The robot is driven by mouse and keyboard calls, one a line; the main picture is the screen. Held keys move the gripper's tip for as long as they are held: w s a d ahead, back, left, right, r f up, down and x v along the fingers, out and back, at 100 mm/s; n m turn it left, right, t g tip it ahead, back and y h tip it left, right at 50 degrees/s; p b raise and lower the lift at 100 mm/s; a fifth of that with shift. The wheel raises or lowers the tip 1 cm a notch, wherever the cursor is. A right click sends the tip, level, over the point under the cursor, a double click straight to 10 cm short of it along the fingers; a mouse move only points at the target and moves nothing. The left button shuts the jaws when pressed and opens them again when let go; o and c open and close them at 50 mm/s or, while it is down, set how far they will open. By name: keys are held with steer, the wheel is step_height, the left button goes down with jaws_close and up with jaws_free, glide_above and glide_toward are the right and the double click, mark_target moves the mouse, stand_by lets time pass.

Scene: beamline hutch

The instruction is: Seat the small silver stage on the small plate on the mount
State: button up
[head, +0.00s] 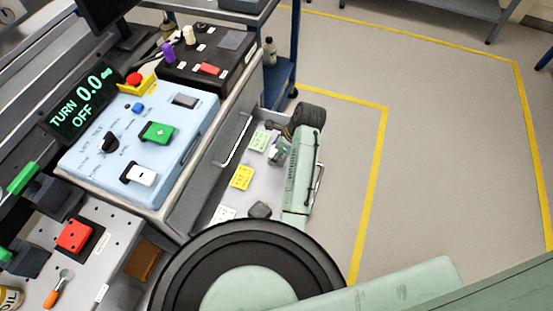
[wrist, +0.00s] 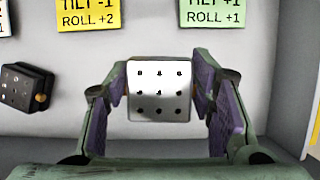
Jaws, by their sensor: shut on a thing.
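The small silver stage (wrist: 158,105) is a bright square block with several dark holes in its face. In the wrist view it sits between the purple pads of my gripper (wrist: 158,100), which is shut on it. In the head view my gripper (head: 279,152) is low over an open drawer (head: 205,207), and I cannot make out the stage there. I cannot pick out the small plate or the mount in either view.
A dark block with a brass knob (wrist: 28,88) lies in the drawer, left of my gripper. Yellow (head: 241,177) and green (head: 260,140) labels mark the drawer floor. A blue control box (head: 140,135) stands on the bench. Open floor lies to the right.

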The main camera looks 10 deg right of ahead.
step_height(320, 180, down, 2)
steer(key=shift+f, duration=0.2)
steer(key=shift+f+p, duration=0.4)
steer(key=shift+p, duration=0.5)
steer(key=shift+f, duration=0.75)
steer(key=shift+f, duration=0.15)
steer(key=o, duration=1.4)
steer(key=shift+f+b, duration=0.3)
steer(key=shift+b, duration=0.45)
steer(key=v, duration=1.1)
steer(key=shift+w+a+r+b, duration=0.2)
steer(key=shift+a+r+b, duration=0.1)
steer(key=shift+b, duration=0.1)
